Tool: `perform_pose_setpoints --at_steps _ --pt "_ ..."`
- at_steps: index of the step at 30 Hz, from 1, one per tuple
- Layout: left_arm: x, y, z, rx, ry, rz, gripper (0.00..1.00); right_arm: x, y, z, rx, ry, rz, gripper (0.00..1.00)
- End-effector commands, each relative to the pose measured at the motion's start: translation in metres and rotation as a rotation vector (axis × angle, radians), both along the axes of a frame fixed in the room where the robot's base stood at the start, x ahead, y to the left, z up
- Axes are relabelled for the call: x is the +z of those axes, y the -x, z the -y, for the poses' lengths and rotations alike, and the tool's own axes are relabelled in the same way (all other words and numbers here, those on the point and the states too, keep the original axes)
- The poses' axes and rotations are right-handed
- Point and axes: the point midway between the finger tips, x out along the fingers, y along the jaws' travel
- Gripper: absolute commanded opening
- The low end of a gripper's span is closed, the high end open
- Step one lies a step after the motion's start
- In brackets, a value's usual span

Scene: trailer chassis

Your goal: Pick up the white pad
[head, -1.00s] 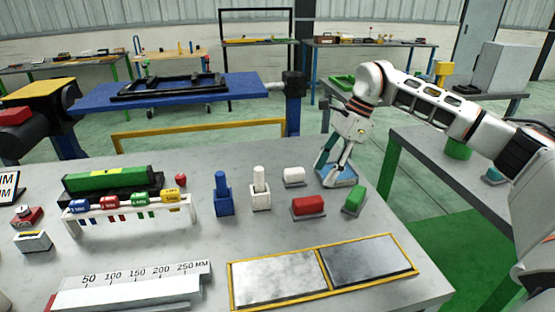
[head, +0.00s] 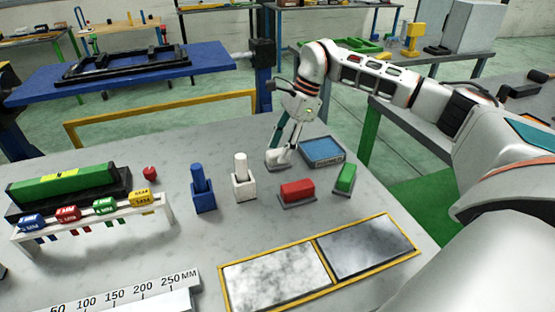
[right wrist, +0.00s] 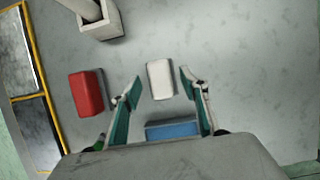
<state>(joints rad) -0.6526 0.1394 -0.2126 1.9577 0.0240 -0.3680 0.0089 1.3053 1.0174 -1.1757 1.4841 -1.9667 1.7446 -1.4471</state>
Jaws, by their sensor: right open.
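The white pad (right wrist: 160,80) lies on the grey table, seen from above in the right wrist view. My right gripper (right wrist: 160,84) is open, with its two fingertips on either side of the near part of the pad and gaps between. I cannot tell the height of the tips above the table from this view. My left gripper is not in view.
A red pad (head: 297,191) and a green pad (head: 345,178) stand close by on grey bases. A blue tray (head: 322,150) lies just right of the gripper. White (head: 244,183) and blue (head: 203,193) upright posts stand to the left. A yellow-framed panel (head: 318,258) lies in front.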

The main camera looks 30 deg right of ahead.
Motion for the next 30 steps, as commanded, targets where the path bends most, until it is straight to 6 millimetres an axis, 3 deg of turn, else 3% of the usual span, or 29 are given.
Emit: perform_pose_setpoints --at_steps 4,11,16,30 --pt "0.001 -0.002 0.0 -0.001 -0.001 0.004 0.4 -0.018 -0.001 -0.006 -0.001 0.001 -0.002 0.44" --pt "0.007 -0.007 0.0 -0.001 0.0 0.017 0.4 -0.019 -0.002 -0.007 -0.001 0.0 0.001 0.44" --pt "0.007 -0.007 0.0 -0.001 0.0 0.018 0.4 -0.019 -0.002 -0.007 -0.001 0.0 0.0 0.0" --pt "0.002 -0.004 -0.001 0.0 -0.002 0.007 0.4 -0.011 -0.002 -0.007 -0.001 0.001 0.003 0.0"
